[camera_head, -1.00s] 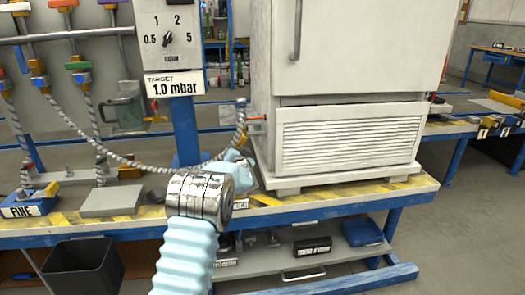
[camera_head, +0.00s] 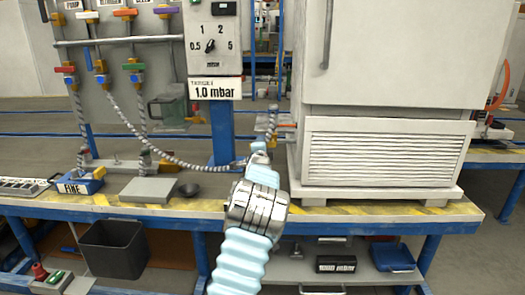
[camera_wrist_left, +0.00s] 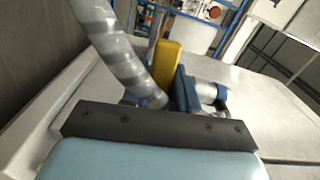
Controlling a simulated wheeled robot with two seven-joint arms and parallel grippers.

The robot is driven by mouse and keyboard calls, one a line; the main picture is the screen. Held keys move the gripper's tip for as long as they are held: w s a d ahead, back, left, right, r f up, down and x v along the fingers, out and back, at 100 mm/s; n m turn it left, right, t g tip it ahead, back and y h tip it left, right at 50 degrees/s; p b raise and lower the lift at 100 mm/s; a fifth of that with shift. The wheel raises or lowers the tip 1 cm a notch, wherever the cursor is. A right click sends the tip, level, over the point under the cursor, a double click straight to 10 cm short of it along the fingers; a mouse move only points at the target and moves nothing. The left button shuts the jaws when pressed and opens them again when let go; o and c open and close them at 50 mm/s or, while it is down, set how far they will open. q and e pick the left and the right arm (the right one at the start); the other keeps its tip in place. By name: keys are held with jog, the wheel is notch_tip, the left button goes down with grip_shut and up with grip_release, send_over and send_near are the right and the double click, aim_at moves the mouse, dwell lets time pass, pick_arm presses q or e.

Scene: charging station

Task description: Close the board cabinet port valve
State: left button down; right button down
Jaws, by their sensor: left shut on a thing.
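The white board cabinet (camera_head: 385,150) stands on the bench. At its left side is the port, with a small orange part (camera_head: 286,125) and the end of a grey braided hose (camera_head: 271,122). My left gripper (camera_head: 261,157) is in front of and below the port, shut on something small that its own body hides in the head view. In the left wrist view the hose (camera_wrist_left: 122,50), a yellow part (camera_wrist_left: 168,60), a blue part (camera_wrist_left: 186,90) and a silver fitting (camera_wrist_left: 209,93) show just beyond the gripper. I cannot tell exactly which part is between the fingers. My right gripper is not in view.
A panel with valves and hoses (camera_head: 110,70) stands at the left. A gauge post carries a dial and a 1.0 mbar label (camera_head: 215,90). A blue FINE block (camera_head: 80,183) and a grey plate (camera_head: 148,189) lie on the bench. A black bin (camera_head: 112,250) hangs below.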

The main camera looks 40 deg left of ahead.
pick_arm(q)
jog(key=shift+d+r+m, duration=0.1)
jog(key=shift+m, duration=0.5)
jog(key=shift+r, duration=0.1)
jog(key=c, duration=1)
grip_release()
jog(key=shift+o, duration=0.2)
jog(key=b+v, duration=0.1)
jog(key=v, duration=1.2)
jog(key=shift+s+d, duration=0.25)
jog(key=shift+s, duration=0.05)
